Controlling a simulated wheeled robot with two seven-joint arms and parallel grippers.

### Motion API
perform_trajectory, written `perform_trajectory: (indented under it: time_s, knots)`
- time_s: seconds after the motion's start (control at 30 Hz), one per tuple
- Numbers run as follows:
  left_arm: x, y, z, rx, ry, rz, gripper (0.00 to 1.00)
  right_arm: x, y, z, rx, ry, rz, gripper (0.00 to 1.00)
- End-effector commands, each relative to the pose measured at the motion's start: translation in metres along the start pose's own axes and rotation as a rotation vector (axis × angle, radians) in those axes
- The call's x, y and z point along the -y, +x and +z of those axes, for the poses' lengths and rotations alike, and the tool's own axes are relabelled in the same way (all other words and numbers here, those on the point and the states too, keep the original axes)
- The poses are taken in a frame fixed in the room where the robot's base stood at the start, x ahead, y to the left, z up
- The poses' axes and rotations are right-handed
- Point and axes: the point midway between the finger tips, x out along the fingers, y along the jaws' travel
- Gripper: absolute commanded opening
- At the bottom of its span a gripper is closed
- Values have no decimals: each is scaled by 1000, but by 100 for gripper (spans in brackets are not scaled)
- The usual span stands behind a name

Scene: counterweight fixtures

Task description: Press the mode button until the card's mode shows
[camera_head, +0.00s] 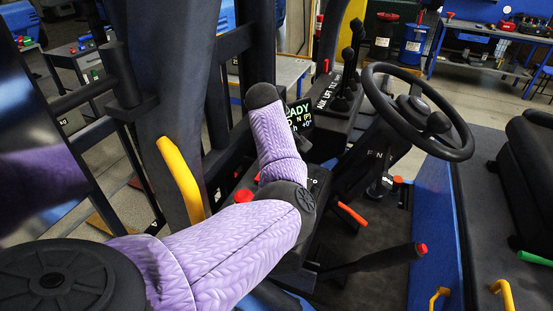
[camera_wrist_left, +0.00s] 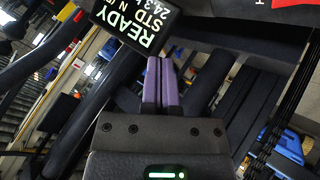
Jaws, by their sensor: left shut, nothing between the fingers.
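My left gripper (camera_wrist_left: 163,62) is shut and empty in the left wrist view, its two purple fingers together. Just beyond the fingertips, up and left, is the dark display (camera_wrist_left: 135,22), turned in this view; it reads READY, STD N and 24.3, partly cut off. In the head view the display (camera_head: 300,116) shows behind my purple left arm, which hides part of its text and the left fingers. I cannot make out the mode button or the card in either view. My right gripper is not in view.
A steering wheel (camera_head: 418,110) stands right of the display. Black levers (camera_head: 349,62) rise from a console labelled AUX LIFT TILT. A red knob (camera_head: 244,196), a red-tipped lever (camera_head: 385,258) and a yellow grab handle (camera_head: 181,180) are near my arm. A seat (camera_head: 530,165) is at right.

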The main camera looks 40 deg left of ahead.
Motion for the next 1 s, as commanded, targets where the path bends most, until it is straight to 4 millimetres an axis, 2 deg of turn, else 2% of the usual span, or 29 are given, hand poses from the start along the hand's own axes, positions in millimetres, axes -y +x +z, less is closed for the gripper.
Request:
perform_trajectory:
  time_s: [0.03, 0.43, 0.67, 1.0]
  knots:
    - [5, 6, 5, 0, 0, 0, 0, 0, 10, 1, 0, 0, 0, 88]
    - [30, 42, 31, 1, 0, -1, 0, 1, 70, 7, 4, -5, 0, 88]
    - [41, 55, 40, 1, 0, -1, 0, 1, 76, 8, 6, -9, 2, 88]
    - [41, 56, 41, 0, 0, 0, 0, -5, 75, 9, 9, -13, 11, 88]
